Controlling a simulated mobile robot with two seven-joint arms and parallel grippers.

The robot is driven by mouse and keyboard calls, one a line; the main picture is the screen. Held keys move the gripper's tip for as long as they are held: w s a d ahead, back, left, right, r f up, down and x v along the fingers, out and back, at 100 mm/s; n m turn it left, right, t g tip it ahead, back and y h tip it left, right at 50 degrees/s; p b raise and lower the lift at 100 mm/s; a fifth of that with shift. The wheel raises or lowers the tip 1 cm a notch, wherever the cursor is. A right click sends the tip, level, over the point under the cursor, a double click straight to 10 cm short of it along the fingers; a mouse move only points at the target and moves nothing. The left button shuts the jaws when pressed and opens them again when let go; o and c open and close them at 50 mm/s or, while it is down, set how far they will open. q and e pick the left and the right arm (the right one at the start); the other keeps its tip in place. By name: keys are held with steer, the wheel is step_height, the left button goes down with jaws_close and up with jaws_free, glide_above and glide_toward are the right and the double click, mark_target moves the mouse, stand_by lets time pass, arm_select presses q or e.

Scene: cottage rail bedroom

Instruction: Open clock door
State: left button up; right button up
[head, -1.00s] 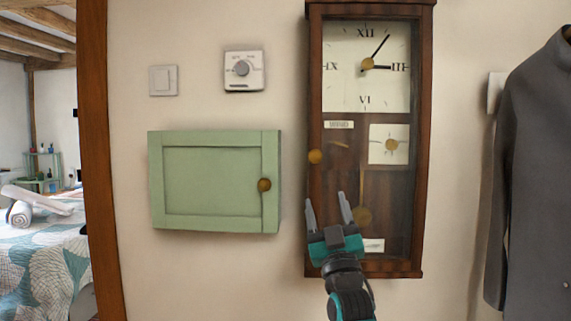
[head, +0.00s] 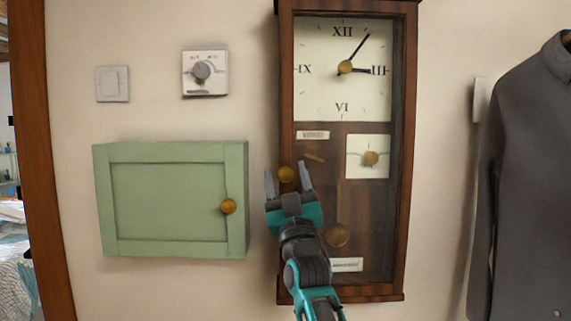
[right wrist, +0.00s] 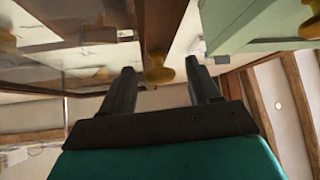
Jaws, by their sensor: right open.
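The wall clock (head: 398,150) is a tall dark wooden case with a glazed door, and its door looks closed. A round brass knob (head: 286,174) sits on the left side of the door frame. My right gripper (head: 287,182) is open, with its two fingers pointing up and the knob showing between their tips in the head view. In the right wrist view the knob (right wrist: 158,70) also shows between the fingertips of the gripper (right wrist: 163,82). I cannot tell whether the fingers touch it. My left gripper is not in view.
A green wall cabinet (head: 165,200) with a brass knob (head: 228,206) hangs left of the clock. A thermostat (head: 205,73) and a light switch (head: 112,84) are above it. A grey coat (head: 535,180) hangs on the right. A wooden post stands at far left.

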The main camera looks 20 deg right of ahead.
steer(key=shift+w+r, duration=0.45)
steer(key=shift+s, duration=0.1)
jaws_close()
